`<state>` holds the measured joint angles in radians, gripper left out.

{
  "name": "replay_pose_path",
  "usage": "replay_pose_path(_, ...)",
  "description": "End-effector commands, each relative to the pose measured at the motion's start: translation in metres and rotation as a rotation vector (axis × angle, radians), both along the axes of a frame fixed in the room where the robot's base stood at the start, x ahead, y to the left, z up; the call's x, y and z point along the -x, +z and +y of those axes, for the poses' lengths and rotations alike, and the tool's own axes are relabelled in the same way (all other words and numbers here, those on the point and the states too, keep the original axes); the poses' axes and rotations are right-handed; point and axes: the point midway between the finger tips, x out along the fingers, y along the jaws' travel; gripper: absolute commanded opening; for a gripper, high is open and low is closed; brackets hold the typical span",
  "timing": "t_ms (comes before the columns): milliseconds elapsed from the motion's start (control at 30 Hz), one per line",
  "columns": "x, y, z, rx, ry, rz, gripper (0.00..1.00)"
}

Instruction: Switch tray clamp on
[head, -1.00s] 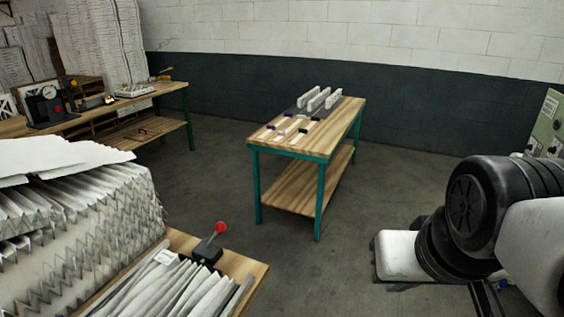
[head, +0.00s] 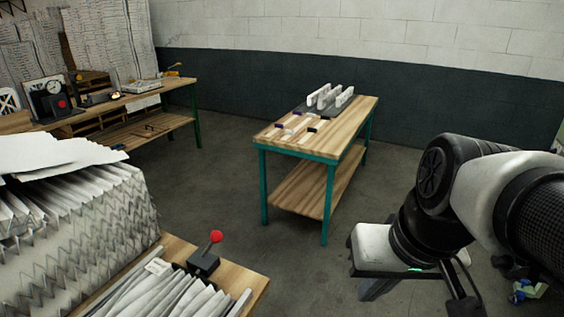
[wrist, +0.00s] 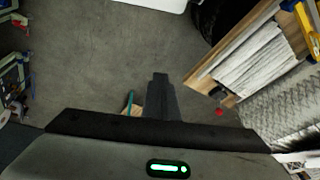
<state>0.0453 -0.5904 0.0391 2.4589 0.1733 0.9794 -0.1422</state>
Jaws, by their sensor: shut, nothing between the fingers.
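A lever with a red ball knob (head: 216,237) stands upright, leaning slightly right, on a small black box (head: 204,262). The box sits on a wooden bench (head: 241,285) beside white pleated filters; I take it for the tray clamp, though no label is readable. The red knob also shows in the wrist view (wrist: 219,112), right of my gripper. My gripper (wrist: 160,76) is shut and empty in the wrist view, over the grey floor and apart from the bench. It is not visible in the head view, where only my arm shows at the right.
A large stack of pleated filters (head: 75,215) rises left of the lever. A wooden table with green legs (head: 285,146) holds white upright pieces beyond. A workbench (head: 178,84) with a black red-buttoned device (head: 50,100) stands back left. Floor between them is clear.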

Motion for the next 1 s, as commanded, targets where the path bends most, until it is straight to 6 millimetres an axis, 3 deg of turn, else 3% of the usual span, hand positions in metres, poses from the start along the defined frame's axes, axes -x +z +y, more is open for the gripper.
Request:
replay_pose_path(33,-0.001,-0.041,0.014,-0.053,0.030,0.090,0.00)
replay_pose_path(200,-0.004,-0.118,0.085,-0.366,0.178,0.357,0.00)
replay_pose_path(367,-0.031,-0.161,0.145,-0.771,0.281,0.471,0.00)
replay_pose_path(500,-0.078,-0.185,0.176,-1.166,0.306,0.432,0.00)
replay_pose_path(633,-0.131,-0.203,0.179,-1.483,0.268,0.293,0.00)
replay_pose_path(800,-0.186,-0.223,0.162,-1.729,0.175,0.087,0.00)
replay_pose_path(1000,-0.209,-0.230,0.149,-1.814,0.122,-0.022,0.00)
